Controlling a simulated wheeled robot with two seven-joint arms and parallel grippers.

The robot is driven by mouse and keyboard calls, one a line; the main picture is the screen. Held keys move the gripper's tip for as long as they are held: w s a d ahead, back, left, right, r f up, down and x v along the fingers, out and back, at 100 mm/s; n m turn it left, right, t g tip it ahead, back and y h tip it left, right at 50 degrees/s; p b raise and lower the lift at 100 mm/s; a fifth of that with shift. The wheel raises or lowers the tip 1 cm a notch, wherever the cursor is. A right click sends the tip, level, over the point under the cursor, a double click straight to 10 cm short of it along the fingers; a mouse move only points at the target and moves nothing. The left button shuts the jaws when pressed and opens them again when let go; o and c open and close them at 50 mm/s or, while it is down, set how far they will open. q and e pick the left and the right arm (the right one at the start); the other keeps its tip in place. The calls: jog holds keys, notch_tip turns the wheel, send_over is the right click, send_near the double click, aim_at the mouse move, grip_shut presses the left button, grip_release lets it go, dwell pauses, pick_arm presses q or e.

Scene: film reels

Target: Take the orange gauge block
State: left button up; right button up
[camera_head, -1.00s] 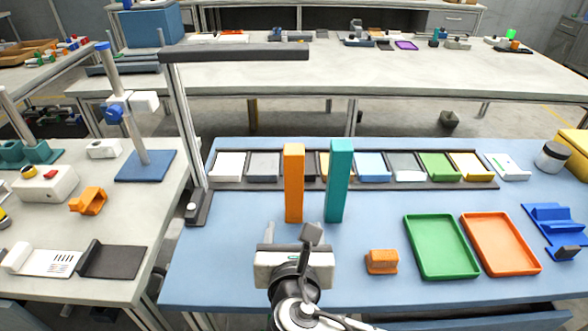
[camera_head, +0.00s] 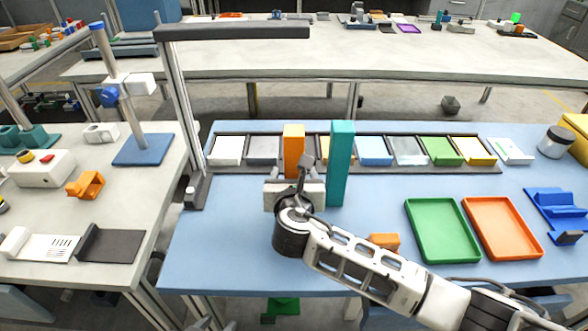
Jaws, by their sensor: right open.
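The tall orange gauge block (camera_head: 293,142) stands upright on the blue bench, just left of a tall teal block (camera_head: 341,165). My right gripper (camera_head: 292,168) is open, low in front of the orange block, with one finger toward each side of it. The gripper and wrist hide the block's lower part, so I cannot tell whether the fingers touch it. The right finger is in the narrow space near the teal block. My left gripper is not in view.
A row of small coloured trays (camera_head: 374,151) lies behind the blocks. A small orange piece (camera_head: 385,241) sits partly behind my right arm. A green tray (camera_head: 443,230) and an orange tray (camera_head: 502,228) lie to the right. A grey post frame (camera_head: 182,110) stands at left.

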jog(key=shift+x, duration=1)
jog(key=shift+c, duration=0.3)
jog(key=c, duration=1)
jog(key=shift+r, duration=0.1)
jog(key=shift+c, duration=0.5)
